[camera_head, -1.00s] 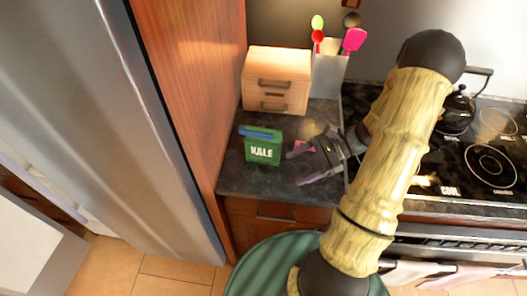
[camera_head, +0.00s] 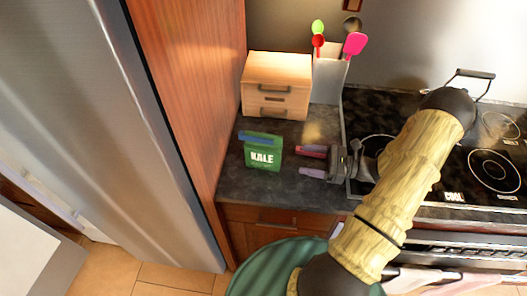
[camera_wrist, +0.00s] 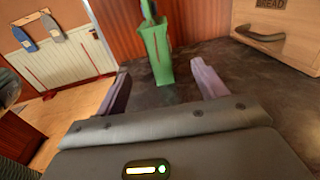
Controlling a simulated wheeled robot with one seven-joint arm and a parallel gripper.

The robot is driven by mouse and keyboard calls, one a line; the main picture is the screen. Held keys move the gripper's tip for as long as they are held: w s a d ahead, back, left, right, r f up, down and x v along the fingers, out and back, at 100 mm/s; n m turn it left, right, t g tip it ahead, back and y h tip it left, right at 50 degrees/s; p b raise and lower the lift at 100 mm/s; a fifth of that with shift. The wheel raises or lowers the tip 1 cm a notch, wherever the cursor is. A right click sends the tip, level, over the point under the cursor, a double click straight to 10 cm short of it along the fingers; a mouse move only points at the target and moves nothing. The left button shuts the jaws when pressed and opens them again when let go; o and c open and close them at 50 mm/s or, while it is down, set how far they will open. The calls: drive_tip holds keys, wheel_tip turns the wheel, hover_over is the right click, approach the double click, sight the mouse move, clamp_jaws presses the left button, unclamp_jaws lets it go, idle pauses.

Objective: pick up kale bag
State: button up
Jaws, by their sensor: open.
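The kale bag (camera_head: 263,156) is a green package with white lettering and a blue top strip. It stands upright on the dark counter in the head view. In the wrist view the kale bag (camera_wrist: 157,52) stands ahead, seen edge-on, between the lines of the two fingers. My gripper (camera_head: 312,162) is open and empty, just right of the bag, with its fingers pointing left at it. A gap shows between the fingertips and the bag. In the wrist view my gripper (camera_wrist: 160,85) has one finger on each side of the picture.
A wooden bread box (camera_head: 277,84) stands behind the bag. A white holder (camera_head: 329,78) with colourful utensils is beside it. A wooden panel (camera_head: 190,90) and the fridge (camera_head: 100,130) bound the counter (camera_head: 285,190) on the left. The stove (camera_head: 480,160) lies right.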

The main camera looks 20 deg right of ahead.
sight(265, 152)
drive_tip(key=p+x, duration=0.2)
drive_tip(key=x, duration=0.7)
drive_tip(key=shift+r, duration=0.1)
drive_tip(key=shift+a+p, duration=0.1)
drive_tip(key=shift+p, duration=0.25)
drive_tip(key=shift+w+a+r+p, duration=0.1)
drive_tip(key=shift+a+r+p, duration=0.05)
drive_tip(key=shift+a+p, duration=0.2)
drive_tip(key=p+x, duration=0.2)
drive_tip(key=x, duration=0.1)
drive_tip(key=shift+a+r, duration=0.15)
drive_tip(key=shift+a, duration=0.1)
drive_tip(key=shift+w+a, duration=0.25)
drive_tip(key=shift+a, duration=0.1)
drive_tip(key=shift+c, duration=0.4)
